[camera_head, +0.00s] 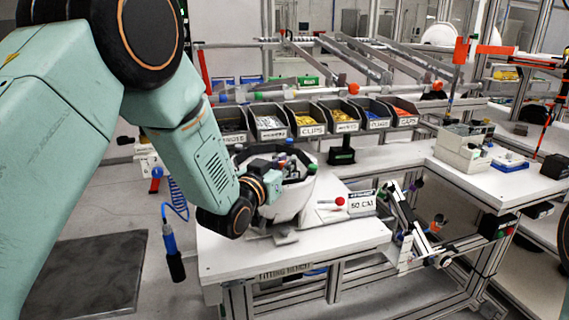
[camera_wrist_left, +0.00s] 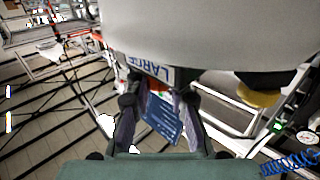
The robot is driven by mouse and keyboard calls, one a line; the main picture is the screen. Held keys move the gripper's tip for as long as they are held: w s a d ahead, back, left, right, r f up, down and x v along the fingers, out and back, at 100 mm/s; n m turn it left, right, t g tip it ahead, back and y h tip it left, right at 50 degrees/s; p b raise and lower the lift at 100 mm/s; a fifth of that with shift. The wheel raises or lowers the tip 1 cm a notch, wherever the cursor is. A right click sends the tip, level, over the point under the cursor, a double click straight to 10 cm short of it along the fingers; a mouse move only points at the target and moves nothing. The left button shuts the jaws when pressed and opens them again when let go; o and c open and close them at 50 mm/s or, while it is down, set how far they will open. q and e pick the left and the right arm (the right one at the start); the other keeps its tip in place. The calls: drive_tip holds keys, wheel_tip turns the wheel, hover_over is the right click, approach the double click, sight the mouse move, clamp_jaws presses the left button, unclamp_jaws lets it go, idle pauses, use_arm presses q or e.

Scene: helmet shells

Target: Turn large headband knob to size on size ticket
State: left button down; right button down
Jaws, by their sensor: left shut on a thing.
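A white helmet shell (camera_head: 292,203) stands open side up on the white bench's near left part, with dark and coloured headband parts inside. In the left wrist view the shell (camera_wrist_left: 210,35) fills the top and carries a LARGE label (camera_wrist_left: 153,68). My left gripper (camera_wrist_left: 162,112) is below the label, its fingers closed on a blue piece (camera_wrist_left: 165,118) with white markings. I cannot tell whether this piece is the headband knob. In the head view my left wrist hides part of the shell. The size ticket (camera_head: 362,203) reads 50 CM and stands right of the shell. My right gripper is not in view.
Labelled parts bins (camera_head: 312,120) stand in a row behind the shell. A small red-ended tool (camera_head: 339,201) lies by the ticket. A blue-corded tool (camera_head: 174,255) hangs left of the bench.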

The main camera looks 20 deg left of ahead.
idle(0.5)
use_arm(q)
drive_tip(key=c, duration=1.2)
unclamp_jaws()
drive_tip(key=shift+s, duration=0.1)
drive_tip(key=s+a, duration=0.2)
drive_tip(key=s, duration=0.9)
drive_tip(key=shift+s, duration=0.4)
